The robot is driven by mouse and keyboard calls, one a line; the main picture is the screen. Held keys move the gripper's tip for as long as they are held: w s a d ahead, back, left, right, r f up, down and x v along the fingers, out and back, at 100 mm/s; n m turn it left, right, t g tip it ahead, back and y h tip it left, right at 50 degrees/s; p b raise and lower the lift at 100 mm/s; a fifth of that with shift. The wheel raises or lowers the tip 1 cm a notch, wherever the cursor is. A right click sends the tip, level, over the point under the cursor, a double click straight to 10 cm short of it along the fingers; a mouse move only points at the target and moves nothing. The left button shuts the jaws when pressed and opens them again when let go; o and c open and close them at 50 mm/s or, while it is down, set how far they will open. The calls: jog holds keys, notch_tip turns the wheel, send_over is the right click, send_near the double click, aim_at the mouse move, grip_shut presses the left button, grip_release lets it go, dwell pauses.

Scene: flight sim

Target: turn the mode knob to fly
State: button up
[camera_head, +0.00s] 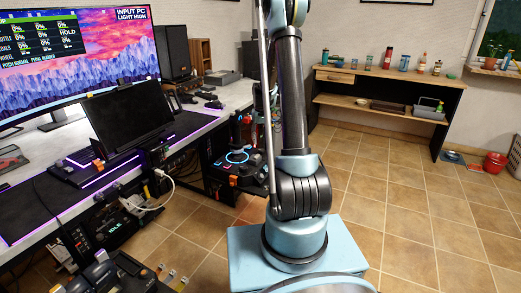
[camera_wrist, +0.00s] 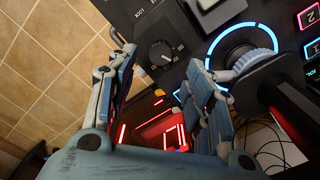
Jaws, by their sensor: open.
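In the wrist view a small round black knob (camera_wrist: 162,52) with a light pointer mark sits on a dark panel (camera_wrist: 130,14). Small markings surround it, too small to read, so I cannot tell its setting or whether it is the mode knob. My gripper (camera_wrist: 160,62) is open, with one blue-grey finger to the left of the knob and one to the right. The knob shows between and beyond the fingertips, and I see no contact. In the head view the control unit (camera_head: 237,170) stands left of my arm; its knob and my fingertips cannot be made out there.
A blue-lit ring (camera_wrist: 213,42) around a stick base lies just right of the knob. A dark stick (camera_wrist: 296,110) reaches toward the lower right, near my right finger. Red-lit displays (camera_wrist: 160,130) show between the fingers. The desk (camera_head: 200,122) is at left; tiled floor (camera_head: 400,210) is open at right.

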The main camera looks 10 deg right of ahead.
aim_at(261, 149)
jog(key=shift+f, duration=2.9)
jog(key=shift+c, duration=0.4)
jog(key=c, duration=1)
